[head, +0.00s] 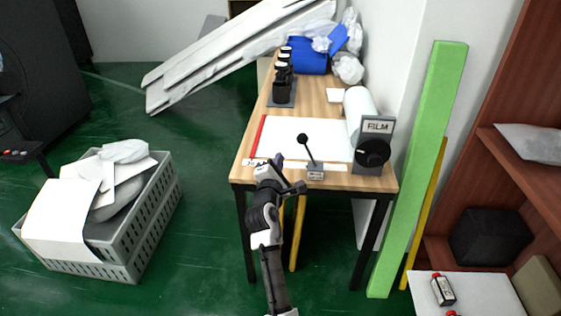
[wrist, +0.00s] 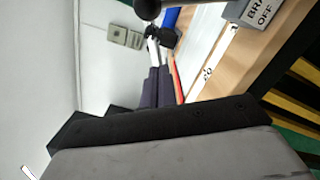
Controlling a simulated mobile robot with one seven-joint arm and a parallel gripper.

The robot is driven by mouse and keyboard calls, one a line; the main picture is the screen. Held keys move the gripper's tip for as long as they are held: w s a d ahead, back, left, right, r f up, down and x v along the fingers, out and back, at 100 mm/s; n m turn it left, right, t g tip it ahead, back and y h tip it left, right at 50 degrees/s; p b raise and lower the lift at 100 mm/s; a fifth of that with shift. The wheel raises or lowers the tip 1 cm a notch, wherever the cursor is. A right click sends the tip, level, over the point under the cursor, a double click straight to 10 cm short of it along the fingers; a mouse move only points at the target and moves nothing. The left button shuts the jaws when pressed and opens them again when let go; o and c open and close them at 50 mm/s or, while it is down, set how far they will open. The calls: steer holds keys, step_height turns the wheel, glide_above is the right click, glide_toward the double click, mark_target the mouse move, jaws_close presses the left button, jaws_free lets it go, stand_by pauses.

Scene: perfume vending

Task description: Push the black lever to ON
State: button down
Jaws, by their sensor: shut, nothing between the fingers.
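The black lever (head: 308,150) has a round black knob and a thin rod. It rises from a small grey labelled base (head: 316,172) at the table's front edge and leans left in the head view. In the wrist view its knob (wrist: 148,8) is at the top edge, and its base (wrist: 258,12) shows "BRA" and "OFF". My gripper (head: 279,160) is at the table's front edge, just left of the lever. Its dark fingers (wrist: 158,74) are shut with nothing between them, and appear apart from the knob.
The wooden table (head: 243,165) carries a white sheet (head: 285,138) with a red strip, a film roll stand (head: 376,130) with a black dial at right, and black items (head: 283,80) farther back. A green board (head: 420,170) leans at right. A grey crate (head: 150,220) stands on the floor at left.

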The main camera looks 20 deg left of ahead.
mark_target(308, 151)
steer(key=w+d+r+p, duration=0.2)
steer(key=w, duration=0.4)
steer(key=shift+r, duration=0.1)
stand_by(0.5)
